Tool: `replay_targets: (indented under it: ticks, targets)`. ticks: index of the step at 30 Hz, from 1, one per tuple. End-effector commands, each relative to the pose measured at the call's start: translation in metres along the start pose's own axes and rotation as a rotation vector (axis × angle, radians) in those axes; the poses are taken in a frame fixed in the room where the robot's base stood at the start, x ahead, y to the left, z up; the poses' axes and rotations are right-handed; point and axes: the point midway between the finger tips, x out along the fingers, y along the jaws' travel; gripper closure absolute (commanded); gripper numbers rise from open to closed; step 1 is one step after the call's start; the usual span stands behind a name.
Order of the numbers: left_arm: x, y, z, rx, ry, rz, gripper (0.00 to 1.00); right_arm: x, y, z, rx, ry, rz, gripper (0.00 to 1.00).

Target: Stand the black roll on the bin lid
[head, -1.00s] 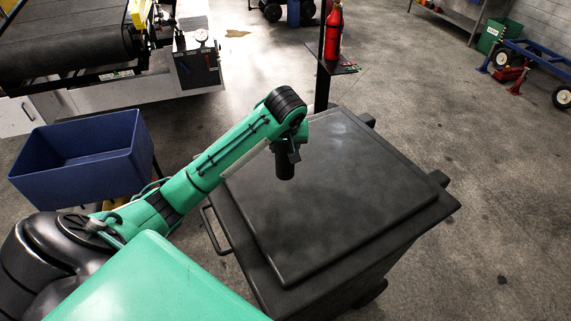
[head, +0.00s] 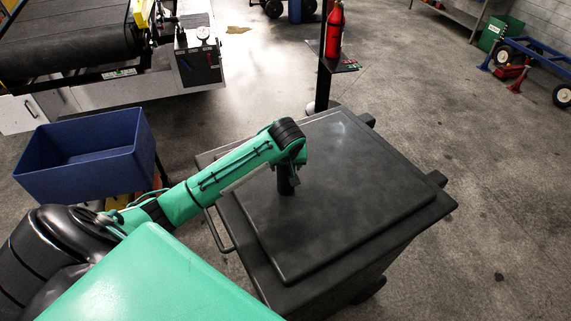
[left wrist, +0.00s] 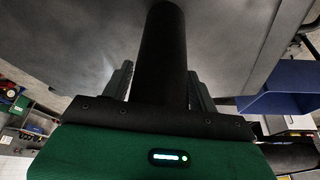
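The black roll (head: 285,185) is upright over the left part of the dark grey bin lid (head: 350,200). My left gripper (head: 288,168) is above the lid with its fingers on either side of the roll, and holds it. In the left wrist view the roll (left wrist: 162,50) stands between the two fingers (left wrist: 160,85), and the lid (left wrist: 70,50) fills the background. I cannot tell whether the lower end of the roll touches the lid. My right gripper is not in view.
A blue bin (head: 85,158) stands left of the lidded bin. A dark post with a small shelf (head: 340,66) and a red extinguisher (head: 335,32) stand behind it. A conveyor belt (head: 65,45) is at the back left. The right part of the lid is clear.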

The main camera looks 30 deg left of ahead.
Motion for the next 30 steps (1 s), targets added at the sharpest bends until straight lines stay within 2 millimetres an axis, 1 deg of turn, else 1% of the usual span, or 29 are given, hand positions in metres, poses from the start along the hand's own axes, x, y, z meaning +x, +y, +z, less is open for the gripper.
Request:
replay_targets:
  ticks: [1, 2, 10, 14, 17, 24, 27, 28, 30]
  targets:
    - [0.000, 0.000, 0.000, 0.000, 0.000, 0.000, 0.30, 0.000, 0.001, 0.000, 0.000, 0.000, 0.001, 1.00]
    - [0.000, 0.000, 0.000, 0.000, 0.000, 0.000, 0.28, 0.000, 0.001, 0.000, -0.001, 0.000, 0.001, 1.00]
    - [-0.001, 0.000, -0.001, 0.000, 0.000, 0.000, 0.28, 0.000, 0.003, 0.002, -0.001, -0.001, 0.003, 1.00]
    - [-0.007, 0.000, -0.001, 0.000, 0.000, 0.001, 0.28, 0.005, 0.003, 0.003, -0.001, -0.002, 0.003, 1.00]
    - [-0.021, 0.001, 0.000, 0.000, 0.003, 0.004, 0.28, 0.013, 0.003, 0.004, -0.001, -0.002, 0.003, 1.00]
    - [-0.072, 0.001, 0.000, 0.000, 0.004, 0.005, 0.28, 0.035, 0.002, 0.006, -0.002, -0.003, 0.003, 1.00]
    - [-0.096, 0.000, -0.002, 0.001, 0.004, 0.003, 0.28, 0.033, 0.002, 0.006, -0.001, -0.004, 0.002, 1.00]
    - [-0.102, 0.000, -0.002, 0.001, 0.005, 0.002, 0.28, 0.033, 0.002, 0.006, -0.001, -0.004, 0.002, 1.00]
    - [-0.113, -0.001, -0.004, 0.002, 0.004, -0.002, 0.28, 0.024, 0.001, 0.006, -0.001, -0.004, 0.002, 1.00]
